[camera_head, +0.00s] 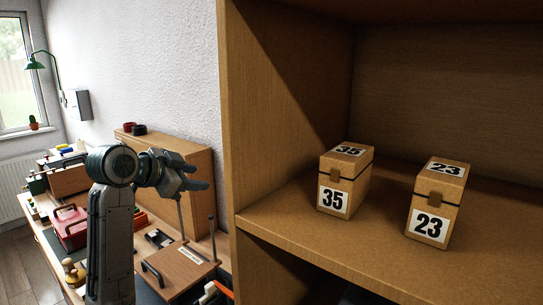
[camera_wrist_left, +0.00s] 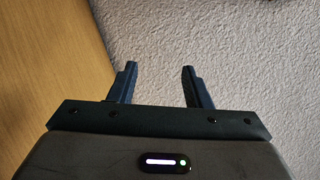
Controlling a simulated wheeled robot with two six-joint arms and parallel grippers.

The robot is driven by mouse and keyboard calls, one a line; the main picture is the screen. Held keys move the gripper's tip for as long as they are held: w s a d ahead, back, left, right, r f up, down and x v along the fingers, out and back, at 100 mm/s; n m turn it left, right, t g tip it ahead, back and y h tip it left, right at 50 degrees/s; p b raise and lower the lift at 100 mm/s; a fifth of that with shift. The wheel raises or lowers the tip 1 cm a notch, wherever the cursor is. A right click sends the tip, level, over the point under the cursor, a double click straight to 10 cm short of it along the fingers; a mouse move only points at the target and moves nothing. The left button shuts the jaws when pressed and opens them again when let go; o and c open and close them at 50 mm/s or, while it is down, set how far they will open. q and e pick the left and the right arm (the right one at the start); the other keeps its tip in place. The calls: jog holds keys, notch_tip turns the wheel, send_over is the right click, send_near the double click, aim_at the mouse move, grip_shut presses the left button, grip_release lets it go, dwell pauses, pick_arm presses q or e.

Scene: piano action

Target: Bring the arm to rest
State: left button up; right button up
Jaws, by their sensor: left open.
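My left gripper (camera_head: 198,178) is raised above the workbench, to the left of the wooden shelf unit, with its fingers pointing right. In the left wrist view its two fingers (camera_wrist_left: 160,85) stand apart with nothing between them. Behind them are a white textured wall (camera_wrist_left: 240,50) and a wooden panel (camera_wrist_left: 55,60) on the left. No contact with either shows. My right gripper is not in view.
A wooden shelf (camera_head: 310,240) fills the right side, holding box 35 (camera_head: 341,180) and box 23 (camera_head: 437,200). The workbench at left is cluttered: a red toolbox (camera_head: 70,228), a flat wooden case (camera_head: 180,268) and a wooden cabinet (camera_head: 195,160). A green lamp (camera_head: 36,62) is on the wall.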

pick_arm(q)
jog(key=s+a+f+n+g+y, duration=0.15)
jog(key=s+f, duration=0.35)
jog(key=f, duration=0.5)
jog(key=s+a+f+n+y, duration=0.1)
jog(key=s+f+n, duration=0.3)
jog(key=f, duration=0.7)
jog(key=s+a+f+n+g+y, duration=0.1)
jog(key=s+a+f+y, duration=0.1)
jog(key=s+f, duration=0.6)
jog(key=s+a+f+n+g+y, duration=0.2)
jog(key=s+f, duration=0.5)
jog(key=s, duration=0.6)
jog(key=s+a+f+n+g+y, duration=0.1)
jog(key=s+a+f+n+g, duration=0.15)
jog(key=s+f, duration=0.85)
notch_tip(320, 180, down, 28)
jog(key=s+a+g+b, duration=0.1)
jog(key=s+a+b, duration=0.1)
jog(key=a, duration=0.1)
jog(key=s+f+g+b, duration=0.1)
jog(key=s+f, duration=1.7)
jog(key=f, duration=0.4)
jog(key=shift+s+a+n+b, duration=0.4)
jog(key=shift+a, duration=0.05)
jog(key=shift+f, duration=0.1)
jog(key=shift+c, duration=0.4)
jog(key=shift+c, duration=0.4)
